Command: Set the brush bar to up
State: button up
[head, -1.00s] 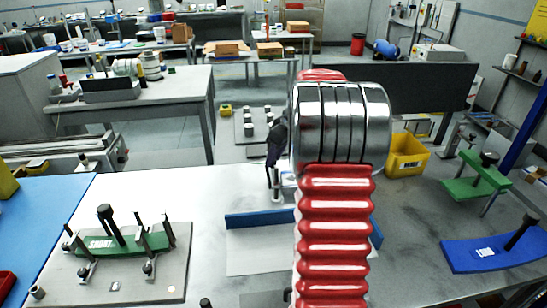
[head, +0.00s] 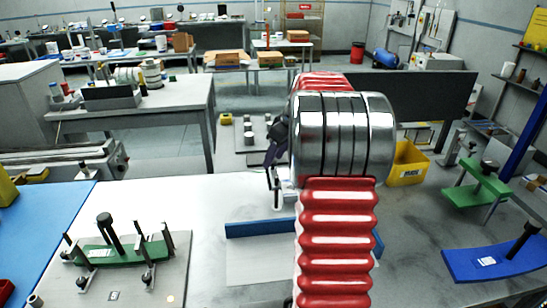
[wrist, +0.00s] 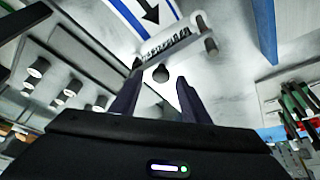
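In the wrist view, the brush bar (wrist: 165,47) is a pale bar with a row of dark bristles, tilted up to the right. A round dark knob (wrist: 160,73) shows just below it. The two dark fingers of my gripper (wrist: 157,92) stand apart on either side of the knob, with a gap showing between them. I cannot tell whether they touch anything. In the head view, my gripper (head: 275,155) is a small dark shape left of my arm. My arm hides much of the area beside it, and the brush bar cannot be made out clearly there.
A strip with a black arrow (wrist: 150,10) lies beyond the bar. A blue rail (head: 258,228) crosses the pale bench. A green clamped plate (head: 122,252) is at left, a blue curved plate (head: 490,262) and green stand (head: 476,190) at right. A yellow bin (head: 407,165) stands behind.

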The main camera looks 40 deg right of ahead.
jog(key=v, duration=1.3)
jog(key=shift+r, duration=0.35)
dwell(0.4)
jog(key=s+a+f+m+g, duration=0.1)
jog(key=s+a+f+m, duration=0.3)
jog(key=f+m, duration=0.2)
jog(key=s+a+f+n, duration=0.1)
jog(key=s+a, duration=0.3)
jog(key=a, duration=0.7)
jog(key=s+a+f+n+t, duration=0.1)
jog(key=s+a, duration=0.4)
jog(key=a, duration=0.7)
jog(key=s+a+f+n+t, duration=0.1)
jog(key=s+a, duration=0.4)
jog(key=a, duration=0.7)
jog(key=shift+s+f+n+h, duration=0.15)
jog(key=shift+f+n+h, duration=0.1)
jog(key=shift+n+h, duration=0.15)
